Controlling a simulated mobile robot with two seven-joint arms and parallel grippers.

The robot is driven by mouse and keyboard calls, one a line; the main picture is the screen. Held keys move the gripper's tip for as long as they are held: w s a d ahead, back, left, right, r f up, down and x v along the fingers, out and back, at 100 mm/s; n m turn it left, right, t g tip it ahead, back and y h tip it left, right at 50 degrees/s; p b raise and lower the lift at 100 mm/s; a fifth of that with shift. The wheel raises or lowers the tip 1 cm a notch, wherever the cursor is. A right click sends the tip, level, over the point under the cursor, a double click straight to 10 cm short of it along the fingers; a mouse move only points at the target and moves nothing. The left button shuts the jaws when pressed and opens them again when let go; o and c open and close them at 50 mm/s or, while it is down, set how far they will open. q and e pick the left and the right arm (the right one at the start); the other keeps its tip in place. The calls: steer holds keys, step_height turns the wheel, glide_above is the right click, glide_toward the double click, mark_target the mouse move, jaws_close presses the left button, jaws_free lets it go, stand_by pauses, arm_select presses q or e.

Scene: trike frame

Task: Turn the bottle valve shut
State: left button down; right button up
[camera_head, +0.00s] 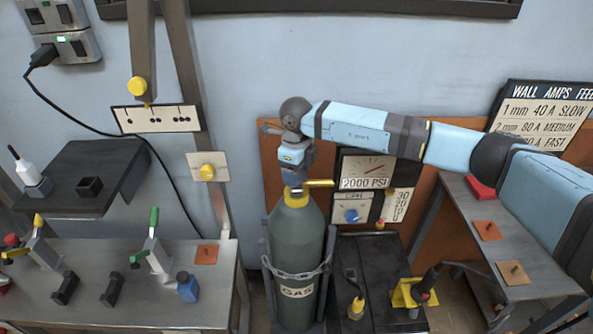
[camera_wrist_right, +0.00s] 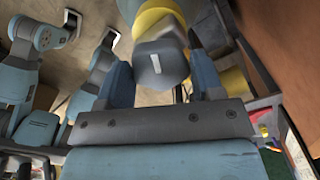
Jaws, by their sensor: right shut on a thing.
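The gas bottle (camera_head: 297,242) is dark green with a yellow top and stands upright in a grey holder. My right gripper (camera_head: 294,180) reaches down over the bottle's top in the head view and hides most of the valve there. A yellow bar (camera_head: 320,183) sticks out to the right beside the gripper. In the right wrist view a grey block-shaped valve knob (camera_wrist_right: 160,63) sits between the two blue fingers of the right gripper (camera_wrist_right: 163,75), which is shut on it. Yellow parts show behind the knob. My left gripper is not in view.
A gauge panel reading 2000 PSI (camera_head: 365,169) stands close to the right of the bottle, below my right arm. A workbench (camera_head: 130,299) with clamps is at left. A grey bench (camera_head: 470,215) and a black wall sign (camera_head: 546,112) are at right.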

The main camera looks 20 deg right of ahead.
steer(key=m, duration=0.3)
steer(key=shift+m, duration=0.4)
steer(key=m, duration=0.2)
steer(key=shift+r+m+p, duration=0.1)
steer(key=shift+m+p, duration=0.2)
steer(key=shift+m, duration=0.1)
steer(key=m, duration=0.5)
steer(key=shift+p, duration=0.4)
steer(key=shift+m, duration=0.4)
steer(key=o, duration=0.9)
steer(key=shift+o, duration=0.2)
